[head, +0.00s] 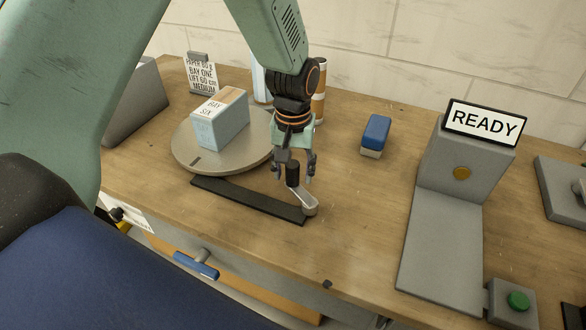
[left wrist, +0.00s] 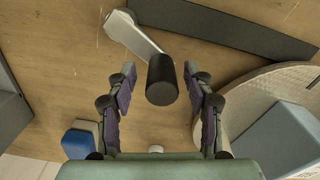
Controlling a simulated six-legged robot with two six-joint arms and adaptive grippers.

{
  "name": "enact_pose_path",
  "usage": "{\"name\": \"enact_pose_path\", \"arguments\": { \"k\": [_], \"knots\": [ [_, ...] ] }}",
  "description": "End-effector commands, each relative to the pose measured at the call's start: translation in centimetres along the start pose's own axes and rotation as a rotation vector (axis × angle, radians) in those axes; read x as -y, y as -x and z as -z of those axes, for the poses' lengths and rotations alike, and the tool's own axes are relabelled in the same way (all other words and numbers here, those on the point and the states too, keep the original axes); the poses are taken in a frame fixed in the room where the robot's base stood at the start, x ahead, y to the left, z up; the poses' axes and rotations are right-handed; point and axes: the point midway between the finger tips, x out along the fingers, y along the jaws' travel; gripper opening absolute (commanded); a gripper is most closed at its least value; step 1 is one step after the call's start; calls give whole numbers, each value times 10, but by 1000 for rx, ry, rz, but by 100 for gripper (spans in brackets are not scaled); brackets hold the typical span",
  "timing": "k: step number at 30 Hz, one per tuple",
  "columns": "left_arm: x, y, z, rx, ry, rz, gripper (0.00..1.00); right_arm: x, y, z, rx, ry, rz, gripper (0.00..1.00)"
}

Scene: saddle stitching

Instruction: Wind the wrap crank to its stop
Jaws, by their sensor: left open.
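The wrap crank is a light grey arm (head: 306,201) with an upright black knob (head: 292,174), beside the front edge of a round turntable (head: 182,157). In the left wrist view the knob (left wrist: 161,80) stands between my fingers and the crank arm (left wrist: 138,36) runs up and left from it. My left gripper (head: 294,177) points down over the knob, fingers open on both sides, with gaps visible. A pale blue box (head: 220,125) with a paper label sits on the turntable. My right gripper is not in view.
A black strip (head: 250,201) lies in front of the turntable. A blue and beige block (head: 376,136) stands right of my gripper. Further right are a grey stand with a READY sign (head: 484,122) and a green button (head: 518,300). The wood between is clear.

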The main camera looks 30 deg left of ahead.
Motion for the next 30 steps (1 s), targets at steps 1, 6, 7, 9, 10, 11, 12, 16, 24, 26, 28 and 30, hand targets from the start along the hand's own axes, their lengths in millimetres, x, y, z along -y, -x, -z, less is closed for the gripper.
{"name": "enact_pose_path", "arguments": {
  "k": [1,6,7,9,10,11,12,16,24,26,28,30],
  "knots": [
    [0,0,1,0,1,-1,52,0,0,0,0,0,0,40],
    [1,0,1,0,1,0,51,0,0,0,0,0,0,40],
    [1,0,1,0,1,0,48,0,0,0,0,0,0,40],
    [1,0,1,0,1,0,42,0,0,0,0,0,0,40],
    [1,0,1,0,0,0,40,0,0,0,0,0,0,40],
    [1,0,1,0,0,0,37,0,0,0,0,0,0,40],
    [1,0,1,0,0,0,34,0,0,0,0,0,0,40],
    [1,0,1,0,0,0,23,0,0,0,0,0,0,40],
    [1,0,1,0,0,0,0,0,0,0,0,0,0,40],
    [1,0,1,-1,0,0,0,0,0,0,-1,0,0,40],
    [0,0,1,-1,1,0,0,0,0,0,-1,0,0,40],
    [0,0,1,-2,1,-1,0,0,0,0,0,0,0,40]
  ]
}}
